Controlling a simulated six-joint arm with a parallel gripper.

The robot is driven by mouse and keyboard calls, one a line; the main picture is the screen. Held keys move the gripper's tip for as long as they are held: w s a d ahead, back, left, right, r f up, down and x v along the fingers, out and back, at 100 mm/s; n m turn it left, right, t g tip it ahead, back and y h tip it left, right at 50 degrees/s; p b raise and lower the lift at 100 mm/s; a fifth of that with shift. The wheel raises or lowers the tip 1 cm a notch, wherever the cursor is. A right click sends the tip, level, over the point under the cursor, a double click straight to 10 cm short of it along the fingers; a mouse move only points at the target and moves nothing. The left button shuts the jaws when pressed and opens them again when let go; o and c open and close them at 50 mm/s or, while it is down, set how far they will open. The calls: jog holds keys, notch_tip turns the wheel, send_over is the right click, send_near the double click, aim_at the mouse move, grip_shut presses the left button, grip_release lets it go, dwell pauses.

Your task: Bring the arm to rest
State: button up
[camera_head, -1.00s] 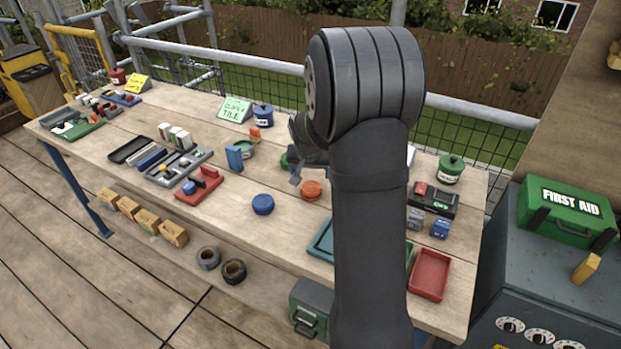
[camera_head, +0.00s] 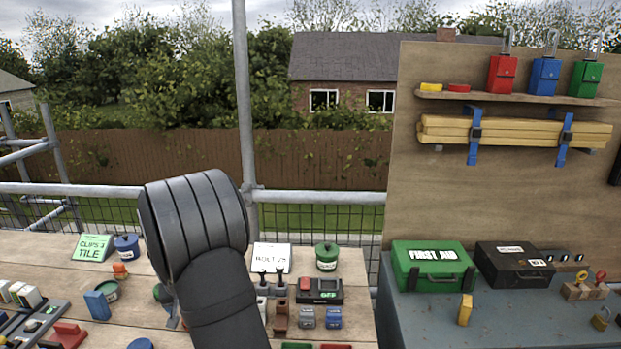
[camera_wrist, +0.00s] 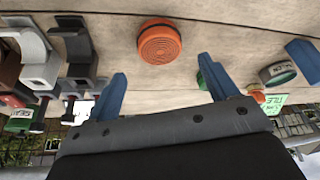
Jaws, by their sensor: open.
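My gripper (camera_wrist: 162,72) shows in the wrist view with its two blue fingers spread apart and nothing between them. An orange round lid-like disc (camera_wrist: 159,42) lies on the wooden bench beyond the fingertips, apart from them. In the head view my dark arm rises at the lower left in front of the bench, and its thick rounded joint hides part of the bench. The gripper's fingers are hidden behind the arm there.
The wooden bench (camera_head: 346,265) holds a green lidded pot (camera_head: 327,256), a blue pot (camera_head: 127,247) and a switch box (camera_head: 320,290). At right, a green first aid case (camera_head: 433,266) and a black case (camera_head: 514,264) stand on a grey cabinet. A scaffold pole (camera_head: 243,100) stands behind the arm.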

jog(key=x, duration=0.7)
jog(key=shift+f, duration=0.15)
